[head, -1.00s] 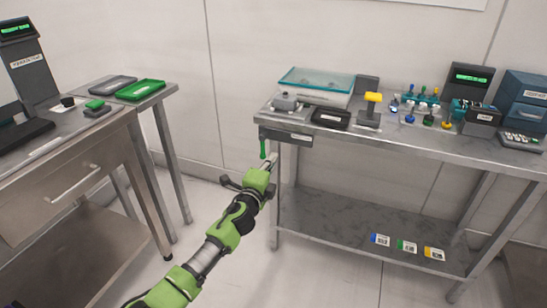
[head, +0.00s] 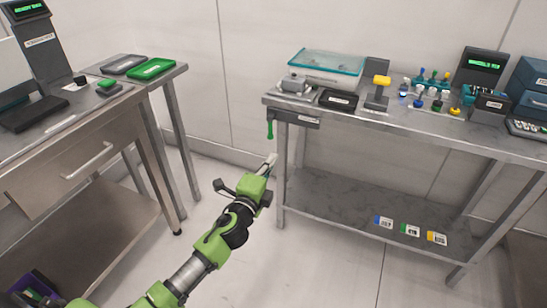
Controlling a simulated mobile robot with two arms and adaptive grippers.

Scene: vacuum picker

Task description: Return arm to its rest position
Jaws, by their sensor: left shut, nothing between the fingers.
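My left arm, green and black, comes in from the lower left. Its left gripper (head: 268,164) is at the arm's far end, in front of the left legs of the right-hand steel table (head: 300,140). It is shut and empty, below the tabletop and apart from the table. A green-handled tool (head: 269,128) hangs at the table's left end, just above the gripper. My right gripper is not in view.
The right table holds a teal-lidded box (head: 328,66), a black tray (head: 338,99), a yellow-topped stand (head: 380,90) and small coloured items. Its lower shelf (head: 330,205) carries labelled cards. A left bench (head: 75,135) has a green tray (head: 151,69). Floor between them is clear.

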